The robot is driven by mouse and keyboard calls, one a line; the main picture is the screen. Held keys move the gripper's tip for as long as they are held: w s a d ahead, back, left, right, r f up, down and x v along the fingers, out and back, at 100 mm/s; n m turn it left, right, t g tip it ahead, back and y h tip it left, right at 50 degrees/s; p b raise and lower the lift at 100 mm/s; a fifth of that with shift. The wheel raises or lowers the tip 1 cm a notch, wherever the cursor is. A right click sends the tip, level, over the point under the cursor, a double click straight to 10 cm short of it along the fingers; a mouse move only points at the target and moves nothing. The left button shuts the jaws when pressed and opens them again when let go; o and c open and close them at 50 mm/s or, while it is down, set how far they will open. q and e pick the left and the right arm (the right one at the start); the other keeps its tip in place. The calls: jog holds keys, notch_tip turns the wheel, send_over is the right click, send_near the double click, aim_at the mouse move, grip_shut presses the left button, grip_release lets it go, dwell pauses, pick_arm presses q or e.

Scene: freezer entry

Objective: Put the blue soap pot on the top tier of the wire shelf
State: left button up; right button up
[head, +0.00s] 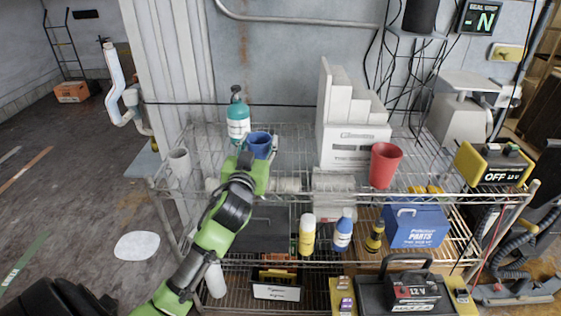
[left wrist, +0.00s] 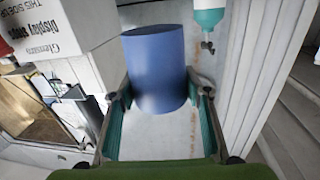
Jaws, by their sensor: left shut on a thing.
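The blue soap pot (head: 259,145) is over the top tier of the wire shelf (head: 298,158), at its left part, roughly upright. My left gripper (head: 252,162) reaches it from the front and is shut on it. In the left wrist view the blue pot (left wrist: 158,68) sits between the two fingers (left wrist: 160,105), its side plain and smooth. The gripper hides its lower part in the head view, so I cannot tell whether it touches the wires. My right gripper is not in view.
A teal pump bottle (head: 238,120) stands close behind and left of the pot. White boxes (head: 352,145) and a red cup (head: 384,165) stand to the right. Bare wire lies between pot and boxes.

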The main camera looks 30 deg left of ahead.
pick_arm(q)
jog(key=w+f, duration=0.6)
jog(key=f, duration=0.1)
jog(key=w+f, duration=0.3)
jog(key=w, duration=0.1)
jog(key=shift+d+f, duration=0.15)
jog(key=shift+d, duration=0.1)
jog(key=shift+f, duration=0.25)
jog(key=shift+f+b, duration=0.25)
jog(key=shift+b, duration=0.2)
jog(key=o, duration=1.1)
jog(key=shift+r, duration=0.1)
